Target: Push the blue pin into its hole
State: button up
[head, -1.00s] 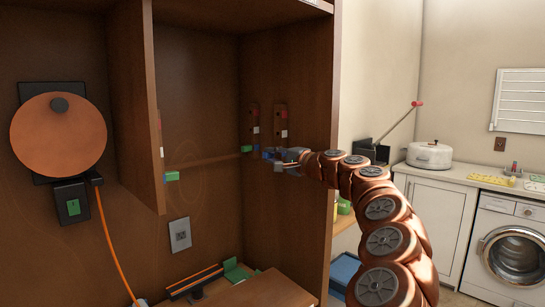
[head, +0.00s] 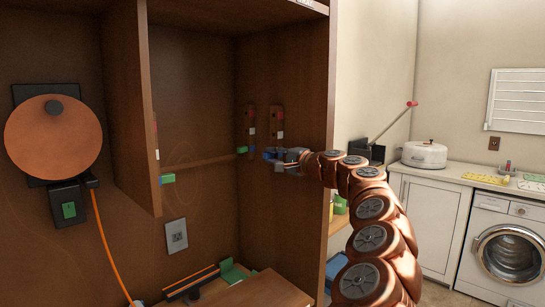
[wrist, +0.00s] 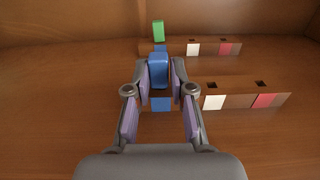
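The blue pin (wrist: 158,70) is between the fingertips of my gripper (wrist: 159,76) in the wrist view, with a finger against each side. It stands above the blue-marked end (wrist: 160,104) of the nearer brown hole strip (wrist: 236,99). The pin and fingers cover the hole there, so I cannot tell whether the pin's lower end is in it. In the head view, my gripper (head: 283,156) is at the lower part of the right strip (head: 276,120) inside the wooden cabinet; the pin is too small to make out clearly.
A second strip (wrist: 208,48) lies beyond, with a green pin (wrist: 158,30) at its blue-marked end. Both strips have open holes by white and red marks. A wooden divider (head: 138,110) is to the left in the head view, and the cabinet's right wall (head: 305,90) is close to the arm.

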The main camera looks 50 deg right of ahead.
jog(key=o, duration=0.4)
jog(key=shift+s+d, duration=0.1)
jog(key=s, duration=1.2)
jog(key=shift+a, duration=0.25)
jog(key=shift+w, duration=0.1)
jog(key=shift+c, duration=0.3)
